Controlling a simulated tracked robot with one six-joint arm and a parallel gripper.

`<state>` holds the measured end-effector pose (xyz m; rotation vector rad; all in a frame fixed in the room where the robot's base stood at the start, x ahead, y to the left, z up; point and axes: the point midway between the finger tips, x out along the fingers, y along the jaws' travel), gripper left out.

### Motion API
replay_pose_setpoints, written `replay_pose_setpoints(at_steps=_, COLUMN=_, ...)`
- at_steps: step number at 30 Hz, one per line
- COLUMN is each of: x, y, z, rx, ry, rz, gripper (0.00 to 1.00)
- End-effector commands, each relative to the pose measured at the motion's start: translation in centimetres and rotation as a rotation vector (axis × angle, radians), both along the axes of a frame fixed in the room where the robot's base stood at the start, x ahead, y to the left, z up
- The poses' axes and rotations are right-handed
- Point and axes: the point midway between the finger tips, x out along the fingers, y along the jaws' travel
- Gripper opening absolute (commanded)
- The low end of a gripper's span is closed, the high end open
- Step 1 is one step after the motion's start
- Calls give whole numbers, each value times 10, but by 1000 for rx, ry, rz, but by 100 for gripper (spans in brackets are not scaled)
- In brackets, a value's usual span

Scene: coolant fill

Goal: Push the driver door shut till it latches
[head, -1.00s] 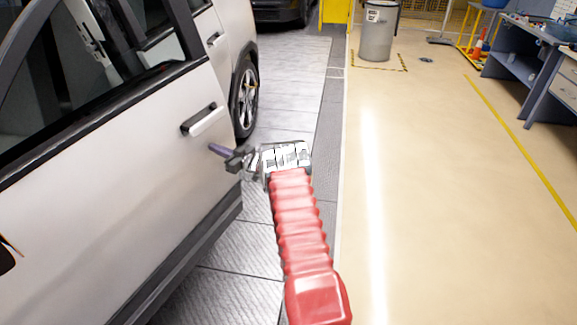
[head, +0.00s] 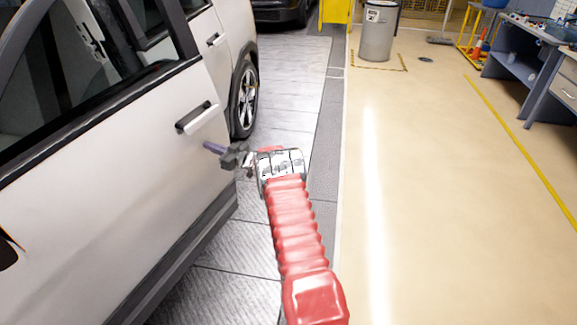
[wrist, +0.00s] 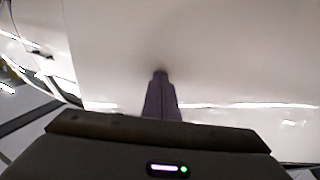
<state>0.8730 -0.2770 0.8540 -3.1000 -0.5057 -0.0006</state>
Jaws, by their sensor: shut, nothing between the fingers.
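The white driver door (head: 110,175) fills the left of the head view, with its dark-trimmed handle (head: 197,117) near the rear edge. That edge stands a little out from the rear door (head: 213,35), so the door looks slightly ajar. My gripper (head: 206,146) is shut and empty, its purple fingers pointing at the door skin just below the handle. In the wrist view the fingertips (wrist: 160,73) meet the pale door panel (wrist: 220,60) with a dark shadow at the tip; they appear to touch it. The latch is hidden.
The rear wheel (head: 245,97) is beyond the door. A grey bin (head: 378,35) stands at the back, and a workbench (head: 535,55) at the right. The beige floor (head: 440,200) right of my arm is clear.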

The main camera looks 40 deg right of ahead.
Motion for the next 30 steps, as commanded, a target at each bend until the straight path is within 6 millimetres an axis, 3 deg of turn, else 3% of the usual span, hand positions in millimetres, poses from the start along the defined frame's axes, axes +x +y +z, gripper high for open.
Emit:
replay_pose_setpoints(at_steps=15, x=16, y=5, z=0, rx=-1, ry=0, rz=19, gripper=0)
replay_pose_setpoints(at_steps=30, x=20, y=7, z=-1, rx=-1, ry=1, rz=24, gripper=0)
